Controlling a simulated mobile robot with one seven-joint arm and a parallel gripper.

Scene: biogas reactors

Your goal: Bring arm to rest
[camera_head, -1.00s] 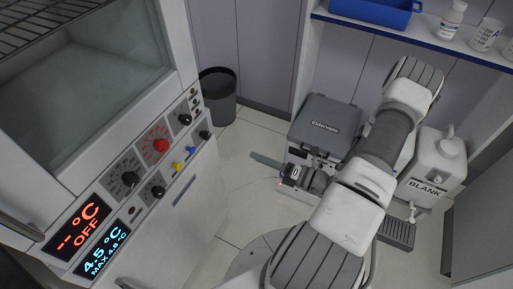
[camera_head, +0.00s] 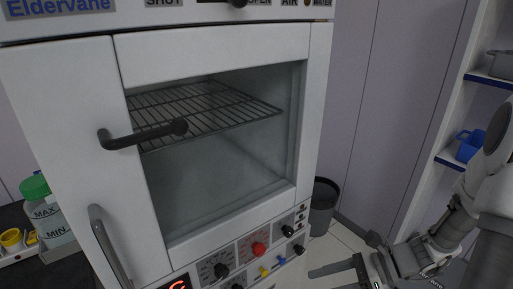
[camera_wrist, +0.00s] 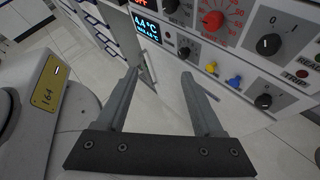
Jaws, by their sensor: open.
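My gripper (camera_wrist: 160,85) is open and empty in the wrist view, its two grey fingers apart with floor and the front of the oven unit between and beyond them. In the head view my gripper (camera_head: 335,277) shows at the bottom right, partly cut off by the lower edge. My arm is folded along the right side of that view. The gripper is in front of and to the right of the control panel, apart from it as far as I can see.
A white oven cabinet (camera_head: 220,235) with a window, a wire rack (camera_head: 200,110) and door handles fills the middle. Its knobs (camera_wrist: 214,20) lie near my gripper. A dark bin (camera_head: 322,205) stands behind. Shelves with a blue container (camera_head: 468,146) are right; a green-capped bottle (camera_head: 50,215) is left.

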